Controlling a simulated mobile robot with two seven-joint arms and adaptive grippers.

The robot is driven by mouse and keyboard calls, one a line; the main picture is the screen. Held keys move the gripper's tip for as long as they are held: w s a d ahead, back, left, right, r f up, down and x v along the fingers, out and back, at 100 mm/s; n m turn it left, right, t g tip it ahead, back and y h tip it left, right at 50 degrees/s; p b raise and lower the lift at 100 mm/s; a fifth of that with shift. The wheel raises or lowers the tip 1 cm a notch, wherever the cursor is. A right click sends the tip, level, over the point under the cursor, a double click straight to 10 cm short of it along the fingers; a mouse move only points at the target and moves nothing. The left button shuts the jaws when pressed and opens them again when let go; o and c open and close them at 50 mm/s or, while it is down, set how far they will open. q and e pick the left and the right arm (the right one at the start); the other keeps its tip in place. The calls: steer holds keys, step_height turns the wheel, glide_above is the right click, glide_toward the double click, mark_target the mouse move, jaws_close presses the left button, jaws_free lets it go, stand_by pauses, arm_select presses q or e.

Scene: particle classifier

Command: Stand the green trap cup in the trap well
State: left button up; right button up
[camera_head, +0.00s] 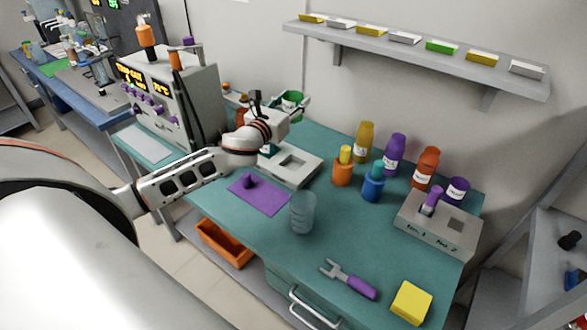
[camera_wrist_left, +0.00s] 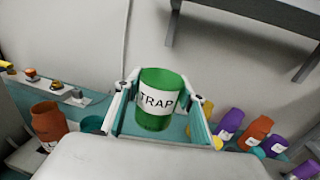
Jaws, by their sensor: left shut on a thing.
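The green trap cup (camera_head: 291,98) is upright between the fingers of my left gripper (camera_head: 294,106), at the far side of the teal bench. In the left wrist view the cup (camera_wrist_left: 162,97) shows its white TRAP label, with one finger on each side. My left gripper (camera_wrist_left: 161,106) is shut on it. A light grey block with a square opening (camera_head: 312,174) lies on the bench nearer to me, below and apart from the cup; I cannot tell for sure whether this opening is the trap well. My right gripper is not in view.
A grey instrument (camera_head: 203,98) with a display stands left of my left arm. Several coloured bottles stand right of the block. A clear beaker (camera_head: 303,213) stands beside a purple mat (camera_head: 265,199). A wall shelf (camera_head: 410,48) hangs behind.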

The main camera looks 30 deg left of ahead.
arm_select(q)
step_height(320, 180, down, 16)
steer(key=b, duration=0.4)
steer(key=shift+f+b, duration=0.25)
steer(key=shift+b, duration=0.15)
step_height(320, 180, down, 4)
steer(key=shift+r+b, duration=0.25)
steer(key=shift+b, duration=0.75)
steer(key=shift+a, duration=0.1)
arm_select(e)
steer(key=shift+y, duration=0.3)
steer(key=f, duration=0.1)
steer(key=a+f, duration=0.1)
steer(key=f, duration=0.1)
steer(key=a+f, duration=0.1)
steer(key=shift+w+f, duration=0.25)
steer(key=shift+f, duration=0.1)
